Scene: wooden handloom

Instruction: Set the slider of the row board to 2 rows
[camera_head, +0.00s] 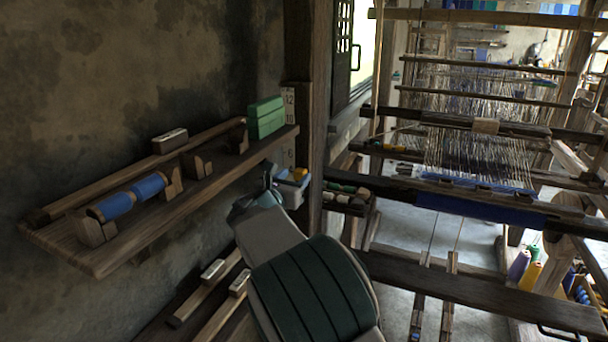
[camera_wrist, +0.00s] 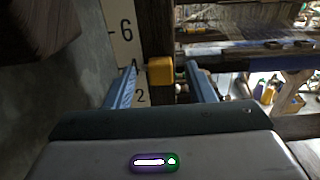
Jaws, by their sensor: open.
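The row board (camera_head: 289,103) is a pale upright scale with dark numbers, fixed beside a dark wooden post. In the wrist view the board (camera_wrist: 121,32) shows the 6 and the 2. The left finger partly covers the 4 mark. The slider, a yellow-orange block (camera_wrist: 160,70), sits at about the height of the 4, above the 2. It also shows small in the head view (camera_head: 300,173). My gripper (camera_wrist: 162,67) is open, with one blue finger on each side of the slider. A gap shows on the right; contact on the left is unclear.
A wooden shelf (camera_head: 120,246) with blue rolls (camera_head: 149,186) and a green block (camera_head: 265,117) juts from the wall at left. The dark post (camera_head: 306,60) stands right beside the board. The loom's warp (camera_head: 470,155) and beams fill the right side.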

